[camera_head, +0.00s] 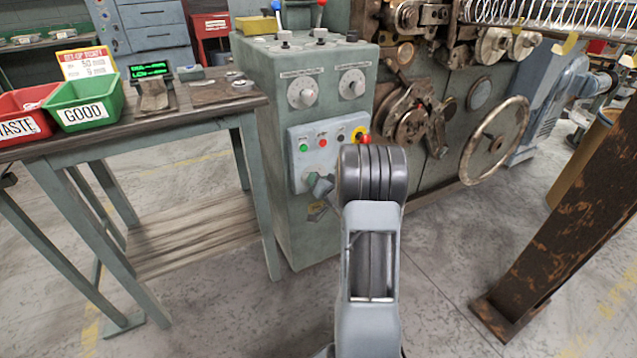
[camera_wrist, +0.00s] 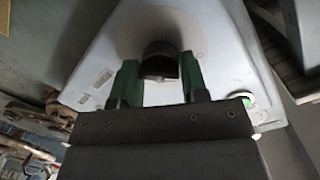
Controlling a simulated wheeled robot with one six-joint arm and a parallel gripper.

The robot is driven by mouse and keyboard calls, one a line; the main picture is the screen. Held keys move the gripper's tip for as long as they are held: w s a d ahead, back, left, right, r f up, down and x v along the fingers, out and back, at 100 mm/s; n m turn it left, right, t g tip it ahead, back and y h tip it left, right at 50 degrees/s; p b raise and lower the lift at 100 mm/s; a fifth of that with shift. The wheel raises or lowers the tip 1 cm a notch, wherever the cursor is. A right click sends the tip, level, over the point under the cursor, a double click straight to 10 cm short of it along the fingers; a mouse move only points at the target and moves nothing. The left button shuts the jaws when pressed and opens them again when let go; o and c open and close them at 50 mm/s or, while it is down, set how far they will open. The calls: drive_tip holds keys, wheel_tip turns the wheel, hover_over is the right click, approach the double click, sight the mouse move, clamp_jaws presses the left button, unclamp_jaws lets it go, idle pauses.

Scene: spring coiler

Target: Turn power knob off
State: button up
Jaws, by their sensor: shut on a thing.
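The power knob (camera_wrist: 160,58) is a dark round knob on a pale control panel (camera_wrist: 95,62), in the wrist view. My gripper (camera_wrist: 159,80) has its two green-padded fingers on either side of the knob and is shut on it. In the head view, my gripper (camera_head: 318,185) is at the lower part of the small panel (camera_head: 328,152) on the green cabinet's front. The knob is hidden there by my gripper and arm.
The panel also carries a green button (camera_head: 304,148), a red button (camera_head: 323,143) and a red emergency stop (camera_head: 358,134) on yellow. Two white dials (camera_head: 303,94) sit above it. A work table (camera_head: 200,107) stands left, and the coiler's handwheel (camera_head: 494,141) is right.

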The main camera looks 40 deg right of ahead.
drive_tip(key=shift+r, duration=0.1)
idle(0.3)
drive_tip(key=o, duration=0.9)
drive_tip(key=s+p, duration=0.1)
drive_tip(key=s, duration=0.3)
drive_tip(key=s+a+r+p, duration=0.1)
drive_tip(key=s, duration=0.4)
drive_tip(key=s+a+p, duration=0.1)
drive_tip(key=s, duration=0.3)
drive_tip(key=shift+s+r, duration=0.25)
